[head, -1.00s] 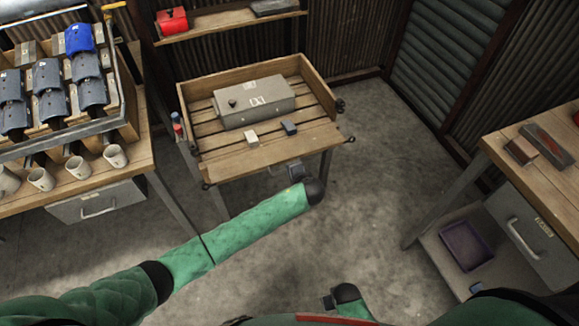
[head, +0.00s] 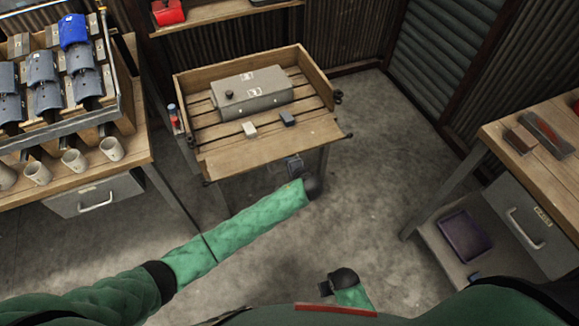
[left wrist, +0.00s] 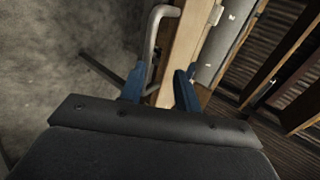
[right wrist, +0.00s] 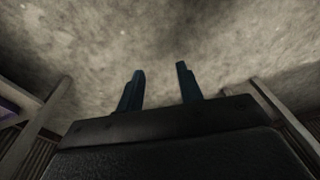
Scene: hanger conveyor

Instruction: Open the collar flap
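A wooden bin with slats (head: 205,122) stands in the middle of the head view. Its plain front board, apparently the collar flap (head: 265,147), runs along the near side; I cannot tell how far it is tilted. My left gripper (head: 294,165) is just below the board's near edge. In the left wrist view its blue fingers (left wrist: 157,90) are apart, with a pale wooden part (left wrist: 182,45) and a curved metal bar (left wrist: 153,35) beyond them. Contact cannot be told. My right gripper (head: 327,286) is low over the floor; its fingers (right wrist: 160,88) are apart and empty.
A grey metal box (head: 252,95) and two small blocks, one pale (head: 250,130) and one dark (head: 288,118), lie in the bin. A workbench with mugs (head: 74,160) is left. Another bench (head: 500,155) is right. Floor between is clear.

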